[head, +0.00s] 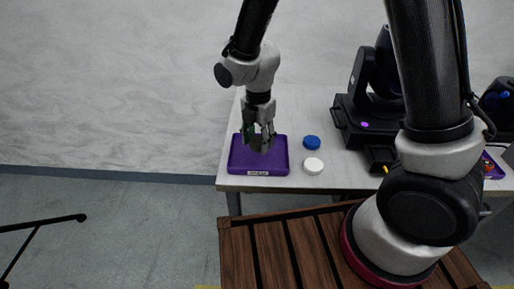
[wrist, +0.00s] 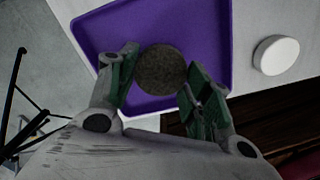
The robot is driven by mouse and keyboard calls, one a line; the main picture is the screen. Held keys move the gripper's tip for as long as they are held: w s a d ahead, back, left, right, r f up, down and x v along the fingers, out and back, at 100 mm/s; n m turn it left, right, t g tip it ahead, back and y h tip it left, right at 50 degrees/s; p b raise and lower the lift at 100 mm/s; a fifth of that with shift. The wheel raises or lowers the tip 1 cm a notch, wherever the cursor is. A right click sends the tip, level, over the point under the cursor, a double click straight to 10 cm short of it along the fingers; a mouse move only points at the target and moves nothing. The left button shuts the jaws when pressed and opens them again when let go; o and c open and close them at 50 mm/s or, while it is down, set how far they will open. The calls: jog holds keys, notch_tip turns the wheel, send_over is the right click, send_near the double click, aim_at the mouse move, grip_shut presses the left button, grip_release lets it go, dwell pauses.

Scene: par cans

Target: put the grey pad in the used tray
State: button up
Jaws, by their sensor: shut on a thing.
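The grey pad (wrist: 160,69) is a dark, round, speckled disc between the two green-lined fingers of my gripper (wrist: 161,66). My gripper is shut on it. The used tray (wrist: 207,25) is a shallow purple tray with a raised rim, and the pad shows against its floor. In the head view the used tray (head: 240,163) lies at the left end of the white table, with a small label on its front edge. My gripper (head: 258,141) points down over the tray there, and the pad is partly hidden by the fingers. The gap between pad and tray floor is hard to tell.
A blue round pad (head: 312,142) and a white round pad (head: 313,166) lie on the table just right of the tray. A black stage light (head: 373,115) stands further right. Another purple tray (head: 491,167) shows partly at the far right.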

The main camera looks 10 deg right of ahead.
aim_at(258, 142)
jog(key=shift+f, duration=1.85)
jog(key=shift+f, duration=0.1)
jog(key=o, duration=0.7)
notch_tip(258, 142, up, 12)
jog(key=shift+r, duration=0.15)
